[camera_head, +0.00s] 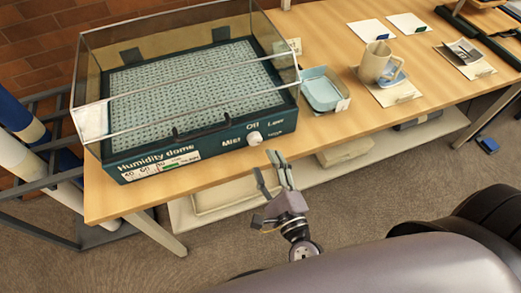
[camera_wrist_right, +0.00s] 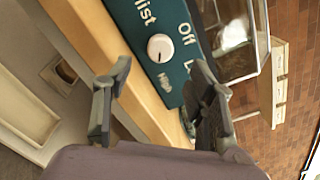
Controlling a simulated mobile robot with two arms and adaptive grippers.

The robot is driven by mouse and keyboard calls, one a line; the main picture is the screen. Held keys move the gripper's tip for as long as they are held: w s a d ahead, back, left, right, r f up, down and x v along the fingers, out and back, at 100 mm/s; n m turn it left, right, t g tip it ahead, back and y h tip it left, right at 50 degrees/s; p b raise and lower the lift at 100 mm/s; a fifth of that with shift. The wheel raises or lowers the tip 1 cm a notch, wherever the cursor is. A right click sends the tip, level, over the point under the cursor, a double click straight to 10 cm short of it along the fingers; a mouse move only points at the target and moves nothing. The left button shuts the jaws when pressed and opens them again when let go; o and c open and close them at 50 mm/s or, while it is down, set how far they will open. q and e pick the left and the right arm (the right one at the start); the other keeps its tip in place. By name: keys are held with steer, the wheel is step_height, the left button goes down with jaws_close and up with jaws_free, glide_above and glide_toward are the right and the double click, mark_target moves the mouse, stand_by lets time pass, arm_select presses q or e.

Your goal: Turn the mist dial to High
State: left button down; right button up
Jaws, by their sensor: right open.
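The mist dial (camera_head: 254,138) is a small white round knob on the dark teal front panel of the humidity dome (camera_head: 180,100). In the right wrist view the dial (camera_wrist_right: 160,47) shows next to the words "Mist", "Off" and "High". A dark mark shows on its face, but I cannot tell surely which label it points to. My right gripper (camera_head: 271,163) is open and empty in front of the table edge, just short of the dial. In the right wrist view the dial lies beyond and between the spread fingers (camera_wrist_right: 161,82), not touched. My left gripper is not in view.
The dome has a clear cover and stands on the wooden table (camera_head: 340,115). A pale blue tray (camera_head: 321,90) stands right of it. A lower shelf (camera_head: 345,165) runs beneath the table.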

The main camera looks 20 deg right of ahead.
steer(key=s, duration=0.5)
steer(key=shift+d, duration=0.1)
stand_by(0.3)
steer(key=s+f+n+g+y, duration=0.15)
steer(key=f+n+g, duration=0.25)
steer(key=f+n, duration=0.75)
steer(key=s+f+n+g+y, duration=0.1)
steer(key=s+f+n+g, duration=0.3)
steer(key=f, duration=1.4)
steer(key=s+d+f+n+g+h, duration=0.1)
steer(key=s+d+f+n+g, duration=0.3)
steer(key=s+f, duration=0.5)
steer(key=s+d+f+n+g+h, duration=0.2)
steer(key=s+d+f+n+g, duration=0.3)
steer(key=s+f+n, duration=0.3)
steer(key=s+f, duration=0.2)
steer(key=s, duration=0.1)
steer(key=shift+d+f, duration=0.2)
steer(key=shift+d, duration=0.2)
